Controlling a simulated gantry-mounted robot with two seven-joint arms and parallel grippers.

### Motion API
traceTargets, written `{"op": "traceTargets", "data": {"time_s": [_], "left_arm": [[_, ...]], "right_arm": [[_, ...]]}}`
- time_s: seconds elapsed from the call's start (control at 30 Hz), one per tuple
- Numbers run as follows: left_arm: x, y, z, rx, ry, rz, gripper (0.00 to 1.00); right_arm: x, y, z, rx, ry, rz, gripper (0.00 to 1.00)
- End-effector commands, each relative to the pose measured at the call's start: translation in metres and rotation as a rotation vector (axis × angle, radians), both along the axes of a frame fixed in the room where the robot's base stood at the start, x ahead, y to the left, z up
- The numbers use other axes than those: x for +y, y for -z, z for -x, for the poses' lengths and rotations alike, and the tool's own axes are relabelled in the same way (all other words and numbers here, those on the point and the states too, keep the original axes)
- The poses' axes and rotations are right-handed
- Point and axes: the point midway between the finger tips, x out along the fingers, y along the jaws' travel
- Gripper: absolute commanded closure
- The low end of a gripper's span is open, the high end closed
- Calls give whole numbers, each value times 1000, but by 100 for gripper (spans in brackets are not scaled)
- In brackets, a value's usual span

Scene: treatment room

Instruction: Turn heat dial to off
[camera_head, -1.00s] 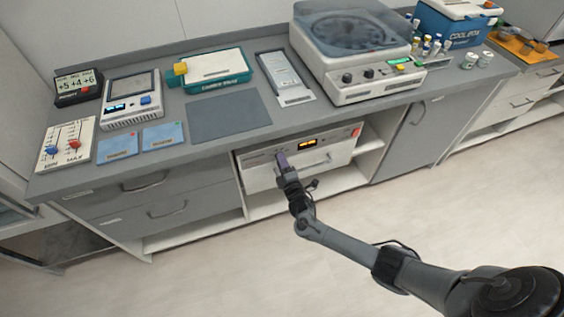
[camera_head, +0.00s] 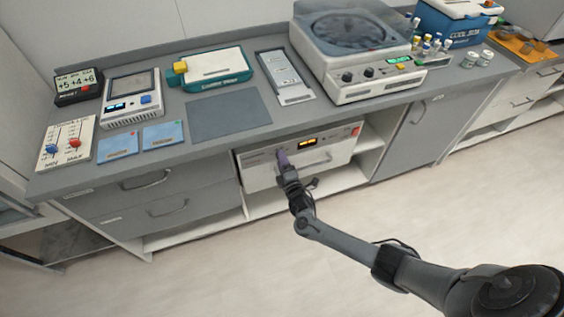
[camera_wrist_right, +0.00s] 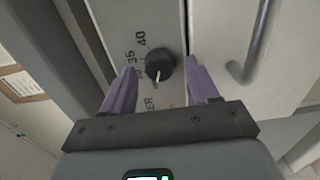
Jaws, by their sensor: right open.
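The heat dial is a round black knob (camera_wrist_right: 159,64) with a pale pointer line, on the white front panel of the warmer (camera_head: 322,158) under the counter. Printed numbers, including 35 and 40, run beside the knob in the right wrist view. My right gripper (camera_head: 282,158) is in front of the left part of that panel. In the right wrist view its purple fingers (camera_wrist_right: 161,90) are open, one on each side of the knob. I cannot tell whether they touch it. In the head view the gripper hides the knob. My left gripper is not in view.
The warmer has an orange display (camera_head: 307,142), a red button (camera_head: 355,132) and a handle. A bar handle (camera_wrist_right: 256,45) stands close to the right finger in the wrist view. The counter edge overhangs above. The floor (camera_head: 230,275) in front is clear.

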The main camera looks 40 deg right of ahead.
Motion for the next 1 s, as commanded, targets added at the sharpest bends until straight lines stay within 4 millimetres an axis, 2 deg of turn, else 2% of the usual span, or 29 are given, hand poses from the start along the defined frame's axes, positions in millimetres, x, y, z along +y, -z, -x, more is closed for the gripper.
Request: {"op": "traceTargets", "data": {"time_s": [0.17,0.27,0.7,1.0], "left_arm": [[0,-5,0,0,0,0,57],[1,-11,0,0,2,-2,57],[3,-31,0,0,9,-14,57],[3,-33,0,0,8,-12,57]], "right_arm": [[3,-1,10,1,-1,0,40],[8,-1,22,2,-1,-1,40],[31,-1,88,1,0,-1,40],[36,0,102,1,0,0,40]]}}
